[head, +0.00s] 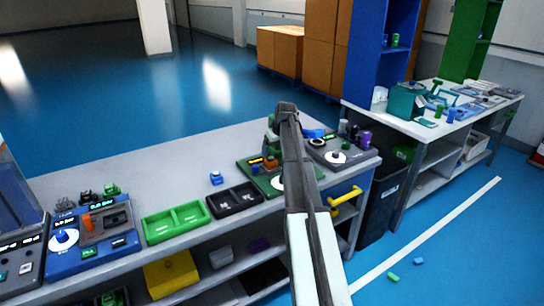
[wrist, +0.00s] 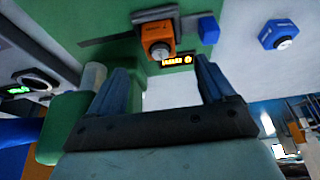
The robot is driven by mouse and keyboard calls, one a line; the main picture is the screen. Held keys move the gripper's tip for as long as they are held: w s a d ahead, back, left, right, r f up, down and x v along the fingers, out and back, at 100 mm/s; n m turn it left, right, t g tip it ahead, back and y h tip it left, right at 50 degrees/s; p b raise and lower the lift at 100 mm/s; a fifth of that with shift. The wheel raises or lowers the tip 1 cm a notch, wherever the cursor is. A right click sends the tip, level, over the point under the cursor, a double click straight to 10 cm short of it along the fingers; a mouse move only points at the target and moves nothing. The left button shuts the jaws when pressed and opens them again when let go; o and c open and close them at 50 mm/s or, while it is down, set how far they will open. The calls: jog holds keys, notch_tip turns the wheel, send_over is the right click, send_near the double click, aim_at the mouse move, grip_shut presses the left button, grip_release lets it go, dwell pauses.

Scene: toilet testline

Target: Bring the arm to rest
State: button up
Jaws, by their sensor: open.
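My gripper (wrist: 162,85) is open in the wrist view, its two dark blue-grey fingers spread with nothing between them. Beyond the fingers is the green test station (wrist: 120,22) with an orange block (wrist: 157,38) and a small lit yellow display (wrist: 177,61). In the head view my arm (head: 300,190) reaches from the bottom edge up over the bench, beside the same green station (head: 252,176). I cannot make out the fingers in the head view. The arm hides part of the station and the bench.
The grey bench (head: 165,165) also holds a blue station (head: 95,245), a green tray (head: 177,222), a black tray (head: 235,199), a small blue block (head: 216,178) and a grey station (head: 340,152). A second bench (head: 420,128) stands at the right. Floor beyond is open.

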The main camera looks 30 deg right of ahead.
jog(key=v, duration=0.6)
